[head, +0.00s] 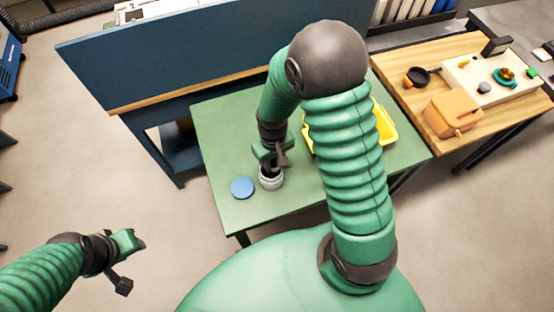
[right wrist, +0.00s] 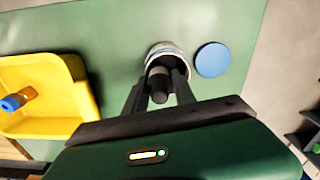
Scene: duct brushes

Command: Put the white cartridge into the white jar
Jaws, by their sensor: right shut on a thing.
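The white jar (head: 271,182) stands on the green table near its front left part. Its pale rim (right wrist: 166,48) also shows in the right wrist view, just beyond my fingertips. My right gripper (head: 272,165) is directly above the jar, pointing down. In the right wrist view its fingers (right wrist: 160,84) are shut on a short cylinder (right wrist: 158,78), probably the cartridge, which looks dark grey in shadow. It lines up with the jar's mouth; I cannot tell whether its far end is inside. My left gripper (head: 128,243) hangs off to the left, away from the table; its fingers are unclear.
A blue disc (head: 242,188) lies on the green table (head: 230,130) beside the jar. A yellow tray (right wrist: 50,125) holds a blue and orange item (right wrist: 18,101). A dark blue panel (head: 200,55) stands behind; a wooden table (head: 400,80) with several objects is at right.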

